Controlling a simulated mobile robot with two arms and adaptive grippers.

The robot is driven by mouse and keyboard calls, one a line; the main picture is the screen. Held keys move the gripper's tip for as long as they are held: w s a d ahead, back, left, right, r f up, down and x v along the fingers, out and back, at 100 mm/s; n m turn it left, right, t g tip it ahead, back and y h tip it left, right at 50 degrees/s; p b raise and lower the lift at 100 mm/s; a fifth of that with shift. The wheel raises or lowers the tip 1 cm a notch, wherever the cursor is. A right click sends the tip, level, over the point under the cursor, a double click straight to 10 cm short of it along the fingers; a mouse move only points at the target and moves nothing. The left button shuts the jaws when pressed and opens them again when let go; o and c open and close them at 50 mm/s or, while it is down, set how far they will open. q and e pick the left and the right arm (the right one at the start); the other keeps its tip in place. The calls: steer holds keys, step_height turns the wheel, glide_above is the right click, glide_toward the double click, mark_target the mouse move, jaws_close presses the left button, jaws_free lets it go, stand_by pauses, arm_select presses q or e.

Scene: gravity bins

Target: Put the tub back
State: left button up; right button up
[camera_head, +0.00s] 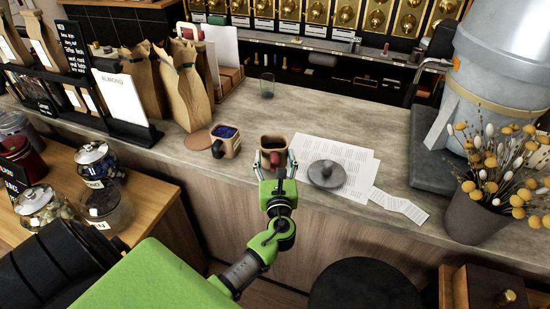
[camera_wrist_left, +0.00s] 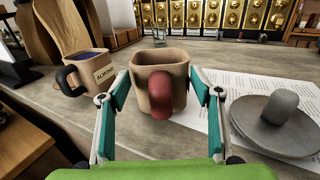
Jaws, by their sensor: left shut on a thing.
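A square beige tub (camera_head: 273,142) with a dark inside and a red handle is over the counter's front part; it also shows in the wrist view (camera_wrist_left: 178,62). My left gripper (camera_head: 274,160) is shut on it, one finger at each side, with the red handle facing my wrist. I cannot tell whether its base touches the counter. A second beige tub (camera_head: 232,148), with dark blue contents and a black handle, stands just left of it; its label reads ALMOND in the wrist view (camera_wrist_left: 86,65). My right gripper is out of view.
A grey round lid with a knob (camera_head: 326,174) lies on printed papers (camera_head: 350,152), right of the gripper. A round brown disc (camera_head: 198,140), paper bags (camera_head: 184,95) and a glass (camera_head: 267,86) are on the counter (camera_head: 330,112). A flower pot (camera_head: 472,214) stands right.

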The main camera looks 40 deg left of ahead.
arm_select(q)
steer(key=shift+f, duration=0.3)
steer(key=o, duration=1.6)
steer(key=shift+o, duration=0.2)
steer(key=v, duration=1.2)
